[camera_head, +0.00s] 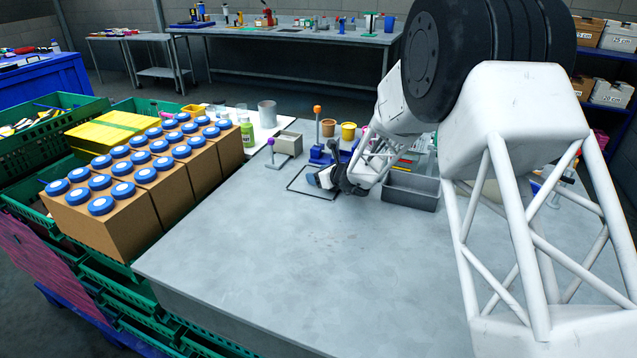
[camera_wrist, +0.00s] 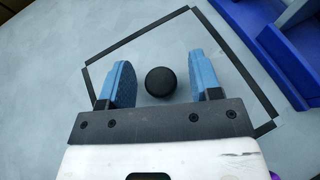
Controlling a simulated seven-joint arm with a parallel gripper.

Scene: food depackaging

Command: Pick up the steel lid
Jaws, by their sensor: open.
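My gripper (camera_head: 318,178) is low over the table, at a thin black outline (camera_head: 292,186). In the wrist view my gripper (camera_wrist: 163,78) is open, with its two blue fingers on either side of a round black knob (camera_wrist: 161,83). Both fingers look apart from the knob. The knob lies inside the black angular outline (camera_wrist: 136,37). I see no clear lid edge around the knob, so I cannot tell whether it belongs to the steel lid. In the head view the knob is not discernible.
The grey table (camera_head: 270,260) is clear toward the front. A grey bin (camera_head: 411,190) stands right of my gripper. Behind are a small box (camera_head: 288,144), a purple-knobbed stand (camera_head: 272,155) and an orange-topped post (camera_head: 317,122). Boxes with blue-capped tops (camera_head: 150,195) stand left.

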